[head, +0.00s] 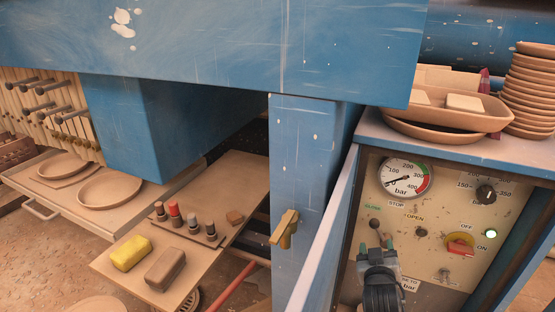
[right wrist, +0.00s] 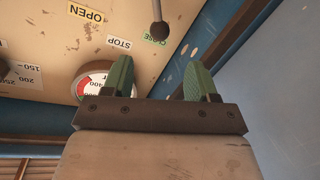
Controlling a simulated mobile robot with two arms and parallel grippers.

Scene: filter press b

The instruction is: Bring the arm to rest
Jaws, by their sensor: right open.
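My right gripper (head: 381,247) is in front of the control panel (head: 400,212), low and left of its middle. In the right wrist view its two green fingers (right wrist: 160,72) stand wide apart with nothing between them. A lever with a dark round knob (head: 374,224) sits just above the fingertips in the head view. The lever (right wrist: 158,30) also shows beyond the fingers in the right wrist view, among the labels OPEN, STOP and CLOSE. The gripper looks clear of it. My left gripper is not in view.
Stacked clay plates (head: 530,95) stand above. A shelf (head: 215,190) holds a yellow sponge (head: 130,253).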

